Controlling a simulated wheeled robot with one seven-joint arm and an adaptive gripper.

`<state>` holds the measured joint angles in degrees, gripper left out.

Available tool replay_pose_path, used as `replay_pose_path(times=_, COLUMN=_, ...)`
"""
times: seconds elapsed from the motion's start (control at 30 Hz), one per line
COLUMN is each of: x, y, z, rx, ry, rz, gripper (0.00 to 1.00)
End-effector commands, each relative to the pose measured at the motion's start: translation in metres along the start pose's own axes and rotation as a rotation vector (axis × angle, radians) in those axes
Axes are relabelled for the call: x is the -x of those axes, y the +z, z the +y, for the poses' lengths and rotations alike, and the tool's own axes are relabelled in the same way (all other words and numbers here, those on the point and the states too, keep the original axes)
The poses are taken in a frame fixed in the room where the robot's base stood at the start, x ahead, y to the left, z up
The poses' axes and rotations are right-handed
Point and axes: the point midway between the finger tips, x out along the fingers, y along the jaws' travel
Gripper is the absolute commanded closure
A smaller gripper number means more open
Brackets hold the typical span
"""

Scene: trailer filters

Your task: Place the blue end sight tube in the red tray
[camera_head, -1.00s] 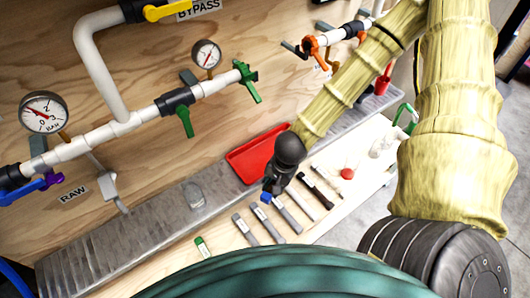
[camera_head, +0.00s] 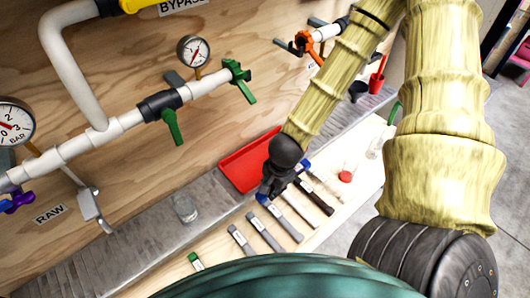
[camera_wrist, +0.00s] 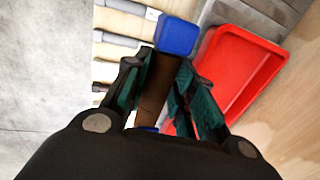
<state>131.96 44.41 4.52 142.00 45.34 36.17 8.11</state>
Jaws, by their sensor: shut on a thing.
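The blue end sight tube (camera_wrist: 155,95) is between my gripper's fingers, a brownish tube with a blue end (camera_wrist: 176,35) pointing up in the wrist view. A bit of blue also shows low between the fingers. In the head view a blue end (camera_head: 262,198) shows just below my gripper (camera_head: 270,186). My gripper (camera_wrist: 160,92) is shut on the tube. The red tray (camera_head: 240,170) lies just left of and behind my gripper in the head view. In the wrist view the tray (camera_wrist: 235,75) is to the right of the fingers and looks empty.
Several other tubes (camera_head: 265,233) lie in a row on the light wooden bench, one with a green end (camera_head: 194,261). A clear glass (camera_head: 185,208) stands on the metal strip. A panel with pipes, valves and gauges (camera_head: 193,52) rises behind.

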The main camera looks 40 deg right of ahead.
Motion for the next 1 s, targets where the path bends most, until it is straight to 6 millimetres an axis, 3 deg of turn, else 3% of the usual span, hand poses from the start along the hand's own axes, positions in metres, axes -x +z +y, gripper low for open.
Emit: replay_pose_path(times=1.0, x=-0.011, y=-0.014, z=-0.022, rx=-0.010, ry=-0.011, rz=0.001, gripper=1.00)
